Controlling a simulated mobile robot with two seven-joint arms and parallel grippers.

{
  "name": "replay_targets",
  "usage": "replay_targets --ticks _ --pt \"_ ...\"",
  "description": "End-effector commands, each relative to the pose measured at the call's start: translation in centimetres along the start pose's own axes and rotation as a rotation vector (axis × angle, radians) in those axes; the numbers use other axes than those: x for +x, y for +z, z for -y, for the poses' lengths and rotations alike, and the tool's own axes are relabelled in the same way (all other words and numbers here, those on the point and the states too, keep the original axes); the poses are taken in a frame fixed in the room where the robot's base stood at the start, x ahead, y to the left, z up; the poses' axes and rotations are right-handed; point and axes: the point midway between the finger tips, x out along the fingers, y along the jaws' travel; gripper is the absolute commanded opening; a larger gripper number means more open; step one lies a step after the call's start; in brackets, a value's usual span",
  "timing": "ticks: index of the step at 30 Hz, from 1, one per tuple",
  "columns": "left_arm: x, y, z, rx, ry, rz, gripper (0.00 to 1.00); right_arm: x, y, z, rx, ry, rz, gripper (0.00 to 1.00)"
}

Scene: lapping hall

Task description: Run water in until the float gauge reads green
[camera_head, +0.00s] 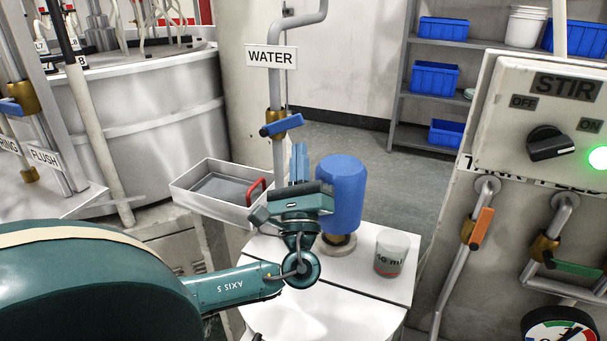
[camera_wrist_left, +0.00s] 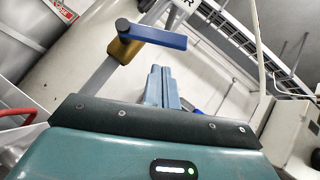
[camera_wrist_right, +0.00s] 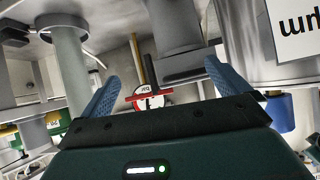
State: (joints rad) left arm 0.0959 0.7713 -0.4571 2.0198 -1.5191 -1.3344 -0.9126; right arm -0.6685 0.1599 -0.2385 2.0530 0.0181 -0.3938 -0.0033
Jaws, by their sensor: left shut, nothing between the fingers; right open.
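The water valve has a blue lever (camera_head: 281,125) on a vertical pipe under the WATER sign (camera_head: 271,57). In the left wrist view the lever (camera_wrist_left: 152,35) extends from a brass body (camera_wrist_left: 124,49). My left gripper (camera_head: 299,152) is shut and empty, its fingers pointing up just below and right of the lever, apart from it; the fingers (camera_wrist_left: 161,80) also show in the left wrist view. My right gripper (camera_wrist_right: 162,72) is open and empty. Between its fingers, farther off, is a small white disc with a red bar (camera_wrist_right: 150,97); I cannot tell whether it is the float gauge.
A blue cylinder (camera_head: 342,192) and a marked beaker (camera_head: 391,252) stand on the white table (camera_head: 345,287). A white tray (camera_head: 205,195) with a red handle is left. At right are the STIR panel (camera_head: 540,120), orange and green valve levers, and a partly cut-off dial (camera_head: 558,328).

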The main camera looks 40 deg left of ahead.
Motion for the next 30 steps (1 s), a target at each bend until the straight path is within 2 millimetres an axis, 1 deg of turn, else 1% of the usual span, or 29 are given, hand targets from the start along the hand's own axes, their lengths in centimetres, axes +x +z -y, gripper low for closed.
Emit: replay_targets --ticks 1,6,12,18,25,30 --pt "0.7 0.8 0.2 0.002 -0.002 0.000 0.00 -0.3 -0.3 -0.1 0.003 0.005 0.009 1.00" --pt "1.5 1.6 0.0 0.001 0.001 0.000 0.00 -0.4 0.2 -0.7 0.006 0.020 0.028 1.00" --pt "1.6 1.6 -0.1 0.000 0.001 0.000 0.00 -0.2 0.5 -0.8 0.008 0.023 0.033 1.00" --pt "1.6 1.6 0.0 -0.001 0.003 0.000 0.00 0.0 0.2 -0.7 0.010 0.022 0.027 1.00" --pt "2.3 2.4 0.2 -0.049 0.049 0.001 0.00 0.0 0.0 -0.5 0.009 0.017 0.018 1.00" --pt "2.4 2.5 0.2 -0.047 0.047 0.001 0.00 -0.1 -0.5 -0.4 0.008 0.015 0.010 1.00"
